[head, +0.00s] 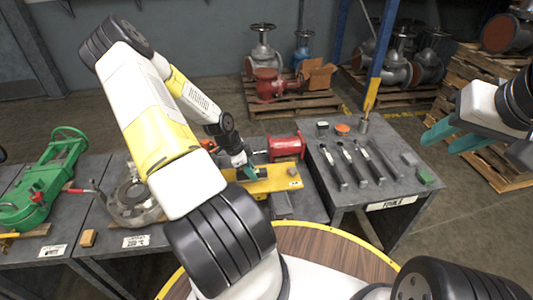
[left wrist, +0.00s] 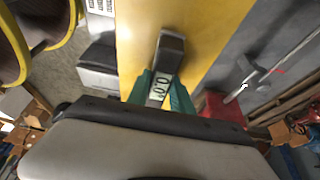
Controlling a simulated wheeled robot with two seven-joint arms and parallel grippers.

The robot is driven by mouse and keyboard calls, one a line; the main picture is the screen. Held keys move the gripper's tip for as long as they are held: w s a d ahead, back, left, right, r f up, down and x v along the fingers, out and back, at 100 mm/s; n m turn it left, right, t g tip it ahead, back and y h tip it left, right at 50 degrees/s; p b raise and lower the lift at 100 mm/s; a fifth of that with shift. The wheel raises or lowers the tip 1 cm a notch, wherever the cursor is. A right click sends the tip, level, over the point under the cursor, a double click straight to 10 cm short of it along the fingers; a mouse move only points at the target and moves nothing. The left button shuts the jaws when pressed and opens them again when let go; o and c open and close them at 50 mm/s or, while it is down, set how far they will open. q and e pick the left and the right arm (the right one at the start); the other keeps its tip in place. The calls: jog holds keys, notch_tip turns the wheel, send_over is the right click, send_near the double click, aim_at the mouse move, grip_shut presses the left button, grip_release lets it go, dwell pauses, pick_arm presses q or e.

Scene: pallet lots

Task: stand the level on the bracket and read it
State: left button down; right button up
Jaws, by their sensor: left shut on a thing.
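My left gripper (head: 248,172) is shut on the level (left wrist: 168,55), a small dark block with a pale display (left wrist: 159,88) between the teal fingers. The display looks like 0.0, seen tilted. The level is over the yellow bracket (head: 282,181), which also fills the middle of the left wrist view (left wrist: 205,35). Whether the level's underside touches the bracket I cannot tell. The arm and fingers mostly hide the level in the head view. My right gripper (head: 455,138) is open and empty, in the air right of the tools table.
A red flanged part (head: 287,146) stands just behind the bracket. A green valve part (head: 45,185) and a grey flange (head: 133,200) are to the left.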

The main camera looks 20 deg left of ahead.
pick_arm(q)
jog(key=shift+f, duration=0.1)
jog(key=c, duration=1.1)
grip_release()
jog(key=shift+o, duration=0.2)
